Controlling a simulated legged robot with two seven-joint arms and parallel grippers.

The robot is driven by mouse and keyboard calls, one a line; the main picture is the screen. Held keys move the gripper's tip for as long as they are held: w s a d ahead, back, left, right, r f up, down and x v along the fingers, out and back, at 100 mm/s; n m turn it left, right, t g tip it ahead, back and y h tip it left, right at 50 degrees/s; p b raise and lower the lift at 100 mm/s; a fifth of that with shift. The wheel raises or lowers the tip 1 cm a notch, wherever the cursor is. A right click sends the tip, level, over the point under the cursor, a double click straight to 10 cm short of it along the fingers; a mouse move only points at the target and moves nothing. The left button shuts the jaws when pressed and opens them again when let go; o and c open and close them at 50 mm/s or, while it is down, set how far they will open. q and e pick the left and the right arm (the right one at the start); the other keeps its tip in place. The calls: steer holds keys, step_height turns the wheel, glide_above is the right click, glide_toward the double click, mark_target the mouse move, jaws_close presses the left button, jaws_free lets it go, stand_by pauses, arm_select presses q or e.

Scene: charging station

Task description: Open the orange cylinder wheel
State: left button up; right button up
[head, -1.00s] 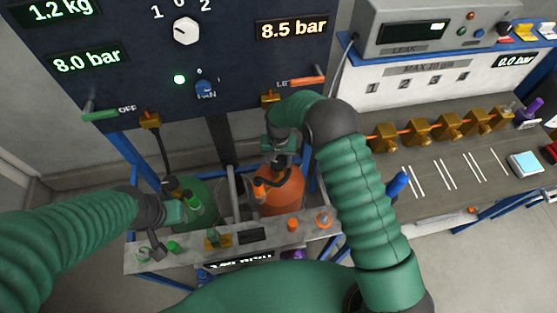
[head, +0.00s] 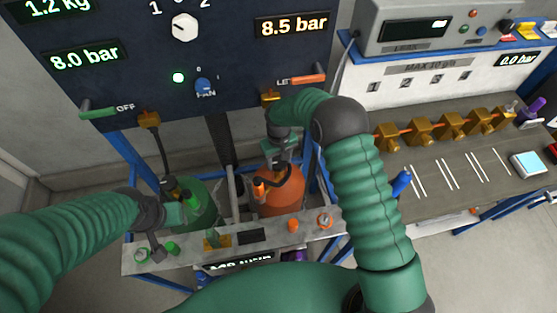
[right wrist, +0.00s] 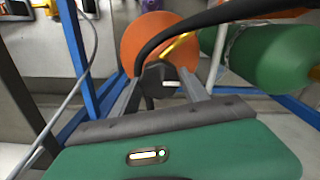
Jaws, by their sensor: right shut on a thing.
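The orange cylinder (head: 287,197) stands upright behind the grey front rail, below the dark panel. It also shows in the right wrist view (right wrist: 146,35), beyond my fingers. My right gripper (head: 279,168) is at the top of this cylinder, and in the right wrist view its fingers (right wrist: 160,78) are shut on a dark part at the cylinder's top, where the wheel sits.
A grey rail (head: 210,253) with small green and orange fittings runs in front of the cylinders. The dark panel (head: 230,85) stands behind. A bench (head: 450,165) with brass valves is at the right. A black hose (right wrist: 215,17) crosses near my right fingers.

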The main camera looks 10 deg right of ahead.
mark_target(278, 162)
stand_by(0.4)
steer(key=o, duration=1.4)
step_height(278, 162, up, 17)
steer(key=shift+f+b, duration=0.1)
steer(key=shift+b, duration=0.7)
steer(key=s+d+m+t, duration=0.1)
steer(key=s+d, duration=0.1)
steer(key=s, duration=0.5)
steer(key=s+d+f+m, duration=0.1)
steer(key=s+d, duration=0.2)
steer(key=s, duration=0.4)
steer(key=s+d+m+t, duration=0.1)
steer(key=s+d, duration=0.2)
steer(key=s, duration=0.4)
steer(key=shift+s+d+f+t, duration=0.2)
steer(key=shift+s+t, duration=0.1)
steer(key=shift+s, duration=0.1)
